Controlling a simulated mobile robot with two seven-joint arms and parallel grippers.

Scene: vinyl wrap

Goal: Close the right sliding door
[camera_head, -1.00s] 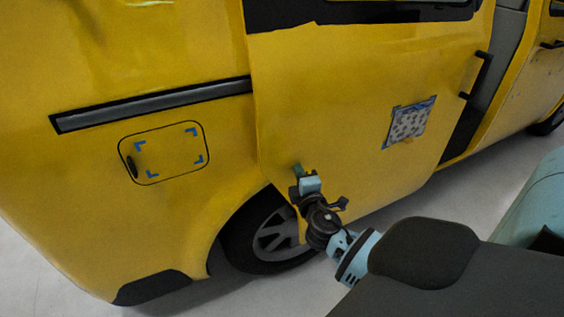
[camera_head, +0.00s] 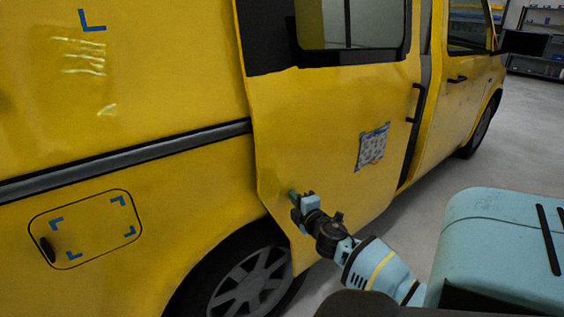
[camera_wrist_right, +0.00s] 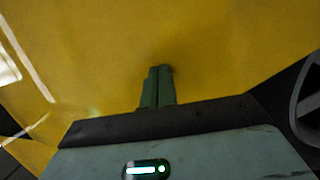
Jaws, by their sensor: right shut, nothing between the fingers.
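The right sliding door (camera_head: 320,140) is a yellow van panel with a dark window at its top and a black handle (camera_head: 413,102) near its right edge. It stands out from the van's side, and a dark gap shows between its right edge and the front door. My right gripper (camera_head: 293,195) is at the door's lower left edge, above the rear wheel. In the right wrist view its two green fingers (camera_wrist_right: 157,87) are together, with the yellow door surface (camera_wrist_right: 215,45) right in front of the tips. Whether they touch it I cannot tell. My left gripper does not show.
A patterned sticker (camera_head: 372,147) is on the door. A dark rail (camera_head: 120,158) runs along the van's rear side, above a fuel flap (camera_head: 85,228) with blue corner marks. The rear wheel (camera_head: 240,280) is below my gripper. Grey floor (camera_head: 520,130) is clear at the right.

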